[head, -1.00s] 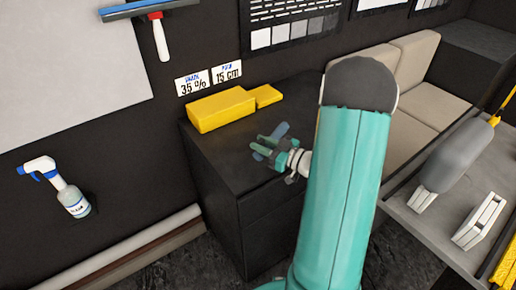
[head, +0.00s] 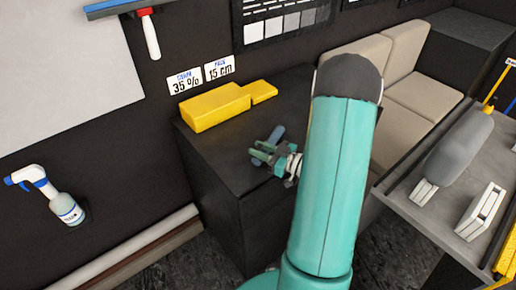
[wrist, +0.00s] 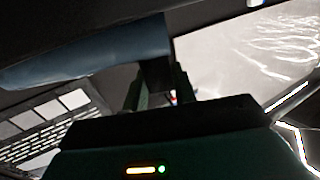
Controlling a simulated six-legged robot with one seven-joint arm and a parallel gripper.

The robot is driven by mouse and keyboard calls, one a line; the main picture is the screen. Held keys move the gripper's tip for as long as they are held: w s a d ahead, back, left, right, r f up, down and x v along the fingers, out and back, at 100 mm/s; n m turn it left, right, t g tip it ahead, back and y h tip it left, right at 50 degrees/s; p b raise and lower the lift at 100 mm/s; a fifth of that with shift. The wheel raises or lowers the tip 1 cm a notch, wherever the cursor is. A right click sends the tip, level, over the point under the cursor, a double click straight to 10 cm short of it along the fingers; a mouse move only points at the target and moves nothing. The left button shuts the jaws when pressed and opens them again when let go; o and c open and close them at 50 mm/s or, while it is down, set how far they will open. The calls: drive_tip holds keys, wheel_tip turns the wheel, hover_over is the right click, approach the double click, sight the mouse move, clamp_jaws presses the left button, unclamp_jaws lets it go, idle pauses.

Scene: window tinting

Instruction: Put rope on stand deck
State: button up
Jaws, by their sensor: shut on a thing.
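My gripper (head: 264,153) is over the dark cabinet top (head: 225,165), near its right side in the head view. It is shut on a blue-grey thing (head: 277,134), whose end sticks up past the fingers. In the wrist view the same thing (wrist: 90,55) is a long, smooth, dark blue-grey shape, crossing the top left between the fingers (wrist: 158,88). I cannot tell whether it is the rope; no other rope is plain to see. A grey deck-like surface (head: 408,200) is at the right, and I cannot tell whether it is the stand deck.
Yellow blocks (head: 215,106) lie at the cabinet's back. A grey roll-like thing (head: 458,143) and a white frame-like piece (head: 482,211) are on the grey surface. A spray bottle (head: 62,205) is at the left. A beige seat (head: 395,100) stands behind my arm.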

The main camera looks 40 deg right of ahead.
drive_tip(key=shift+s, duration=0.2)
drive_tip(key=shift+w+f, duration=0.1)
drive_tip(key=shift+f, duration=0.05)
drive_tip(key=o, duration=1)
drive_tip(key=shift+o, duration=0.2)
